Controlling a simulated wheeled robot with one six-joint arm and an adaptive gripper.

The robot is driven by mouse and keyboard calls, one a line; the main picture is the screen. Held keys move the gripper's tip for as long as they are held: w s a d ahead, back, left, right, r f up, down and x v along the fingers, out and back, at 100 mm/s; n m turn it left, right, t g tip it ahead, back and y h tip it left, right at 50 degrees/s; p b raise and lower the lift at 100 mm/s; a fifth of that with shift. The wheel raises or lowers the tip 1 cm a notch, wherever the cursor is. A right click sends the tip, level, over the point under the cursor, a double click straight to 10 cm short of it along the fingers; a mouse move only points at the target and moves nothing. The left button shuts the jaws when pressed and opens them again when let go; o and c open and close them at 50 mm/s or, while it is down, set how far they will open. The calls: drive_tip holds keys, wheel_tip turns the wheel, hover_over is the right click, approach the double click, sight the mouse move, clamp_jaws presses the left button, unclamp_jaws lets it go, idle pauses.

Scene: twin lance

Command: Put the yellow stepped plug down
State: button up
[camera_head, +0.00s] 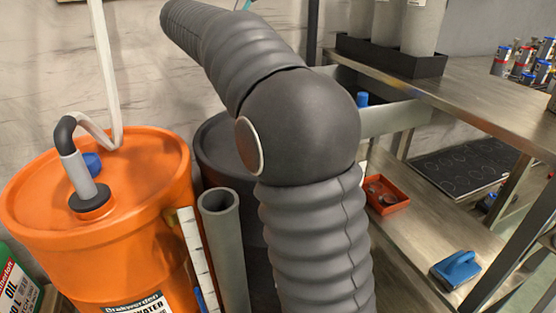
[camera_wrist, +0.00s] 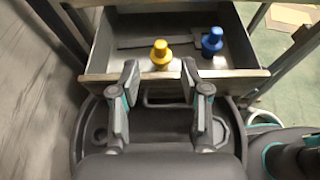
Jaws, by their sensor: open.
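The yellow stepped plug (camera_wrist: 161,55) stands upright in an open metal drawer (camera_wrist: 106,40), close behind its front wall, in the wrist view. My gripper (camera_wrist: 160,72) is open, with its two fingers spread on either side of the plug's line and nothing between them. The fingertips are near the drawer's front edge. A blue stepped plug (camera_wrist: 212,42) stands to the right of the yellow one. In the head view my arm hides the gripper and the yellow plug, and a blue top (camera_head: 362,99) shows above the drawer side (camera_head: 385,120).
A dark drum lid (camera_wrist: 165,122) lies below my gripper, in front of the drawer. An orange drum (camera_head: 125,235) with a pipe and a grey tube (camera_head: 223,245) stand left of my arm. A red tray (camera_head: 387,192) and a blue-handled tool (camera_head: 457,268) lie on the lower shelf.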

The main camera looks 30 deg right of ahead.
drive_tip(key=s+a+f+m+t+y, duration=0.1)
drive_tip(key=s+a+f+m+y, duration=0.1)
drive_tip(key=s+f, duration=0.2)
drive_tip(key=s+a+f+m+t+y, duration=0.1)
drive_tip(key=s+a+f+m+y, duration=0.1)
drive_tip(key=s, duration=0.4)
drive_tip(key=s+a+f+m+t+y, duration=0.1)
drive_tip(key=s+a+f+m+y, duration=0.1)
drive_tip(key=f, duration=0.4)
drive_tip(key=shift+s+f+m+t+y, duration=0.1)
drive_tip(key=shift+s+m+t+y, duration=0.35)
drive_tip(key=shift+s, duration=0.95)
drive_tip(key=s+a+f+m+t+y, duration=0.2)
drive_tip(key=s+a+f+m+y, duration=0.4)
drive_tip(key=s+a+f+m, duration=0.4)
wheel_tip(320, 180, down, 4)
drive_tip(key=s, duration=0.3)
drive_tip(key=shift+r+y, duration=0.25)
drive_tip(key=shift+y, duration=0.1)
drive_tip(key=shift+m+t, duration=0.25)
